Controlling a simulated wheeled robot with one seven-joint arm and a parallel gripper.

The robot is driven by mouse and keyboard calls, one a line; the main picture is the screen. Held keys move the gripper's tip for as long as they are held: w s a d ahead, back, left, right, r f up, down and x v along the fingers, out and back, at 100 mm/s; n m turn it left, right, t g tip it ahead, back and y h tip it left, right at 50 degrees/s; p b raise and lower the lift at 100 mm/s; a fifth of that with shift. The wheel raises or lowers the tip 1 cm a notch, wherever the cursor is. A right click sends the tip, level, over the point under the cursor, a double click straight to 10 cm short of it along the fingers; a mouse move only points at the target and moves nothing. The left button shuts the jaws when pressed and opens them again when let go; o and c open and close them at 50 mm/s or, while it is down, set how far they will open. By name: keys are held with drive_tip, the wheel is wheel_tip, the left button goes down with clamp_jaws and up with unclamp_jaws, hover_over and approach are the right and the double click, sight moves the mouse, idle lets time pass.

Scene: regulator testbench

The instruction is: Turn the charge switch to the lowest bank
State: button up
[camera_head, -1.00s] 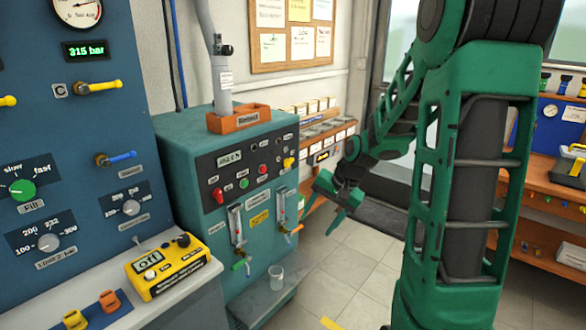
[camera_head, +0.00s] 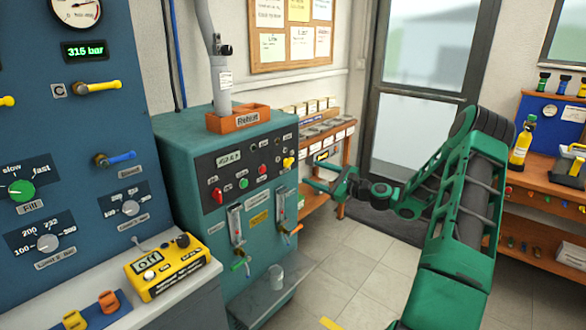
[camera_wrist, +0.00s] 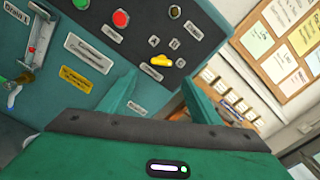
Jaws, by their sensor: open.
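A yellow switch knob (camera_head: 289,162) sits at the right end of the dark panel on the teal machine; it appears to be the charge switch. In the wrist view the yellow knob (camera_wrist: 161,60) has several small lettered tags around it, and a label below that I cannot read. My gripper (camera_head: 312,173) is open and empty, just right of the knob in the head view. In the wrist view my gripper's fingers (camera_wrist: 160,76) stand on either side of the knob's lower area, apart from it. The knob's exact pointing is too small to tell.
The same panel holds a red button (camera_wrist: 121,19), a green button (camera_head: 243,184) and a red switch (camera_head: 217,195). Flow tubes with valves (camera_head: 238,233) are below. A wooden shelf (camera_head: 325,150) stands behind my gripper. The floor (camera_head: 350,270) in front is clear.

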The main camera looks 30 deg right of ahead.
sight(291, 163)
drive_tip(key=x, duration=1)
drive_tip(key=shift+w+r, duration=0.1)
drive_tip(key=shift+w, duration=0.3)
drive_tip(key=c, duration=1)
